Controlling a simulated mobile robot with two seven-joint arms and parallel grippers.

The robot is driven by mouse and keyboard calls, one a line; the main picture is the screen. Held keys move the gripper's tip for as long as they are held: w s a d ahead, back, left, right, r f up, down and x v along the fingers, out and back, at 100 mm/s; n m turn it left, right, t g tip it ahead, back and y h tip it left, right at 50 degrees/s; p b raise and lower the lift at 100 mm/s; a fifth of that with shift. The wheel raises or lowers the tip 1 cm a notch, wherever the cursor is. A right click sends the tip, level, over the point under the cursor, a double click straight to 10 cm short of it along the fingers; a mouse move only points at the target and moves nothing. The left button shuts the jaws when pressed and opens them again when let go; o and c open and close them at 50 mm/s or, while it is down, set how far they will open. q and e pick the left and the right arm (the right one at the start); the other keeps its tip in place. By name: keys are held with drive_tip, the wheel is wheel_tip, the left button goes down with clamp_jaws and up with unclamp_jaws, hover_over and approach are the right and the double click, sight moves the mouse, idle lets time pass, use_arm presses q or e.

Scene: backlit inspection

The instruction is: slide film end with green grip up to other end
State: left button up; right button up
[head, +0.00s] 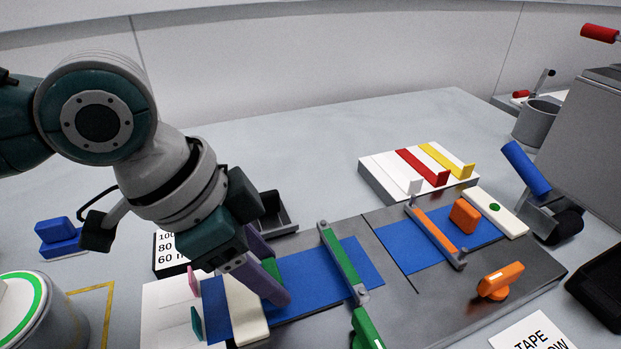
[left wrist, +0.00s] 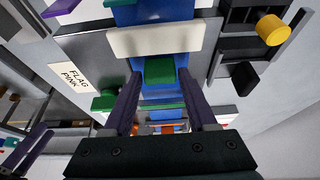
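My left gripper (head: 268,268) is low over the left blue film (head: 312,283) in the head view. The film's green grip (head: 271,284) is partly hidden by a finger there. In the left wrist view the purple fingers of my left gripper (left wrist: 160,88) stand open on both sides of the green grip (left wrist: 159,71), with narrow gaps visible. A white bar (head: 245,309) crosses the film beside the grip. The other blue film (head: 413,255) lies to the right with an orange grip (head: 464,215). Purple finger-like parts at the wrist view's lower left look like my right gripper (left wrist: 22,150).
A green bar (head: 342,262) and an orange bar (head: 434,236) cross the films on the grey plate. A green knob (head: 366,329) and an orange knob (head: 499,281) stand at its front. A white block with coloured strips (head: 383,180) sits behind. Open table lies at the back.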

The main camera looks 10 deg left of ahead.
sight(311, 278)
use_arm(q)
clamp_jaws()
drive_tip(key=shift+w+d, duration=0.45)
drive_tip(key=shift+d, duration=0.2)
drive_tip(key=shift+w+d, duration=0.45)
drive_tip(key=shift+d, duration=0.2)
drive_tip(key=shift+o, duration=2.1)
unclamp_jaws()
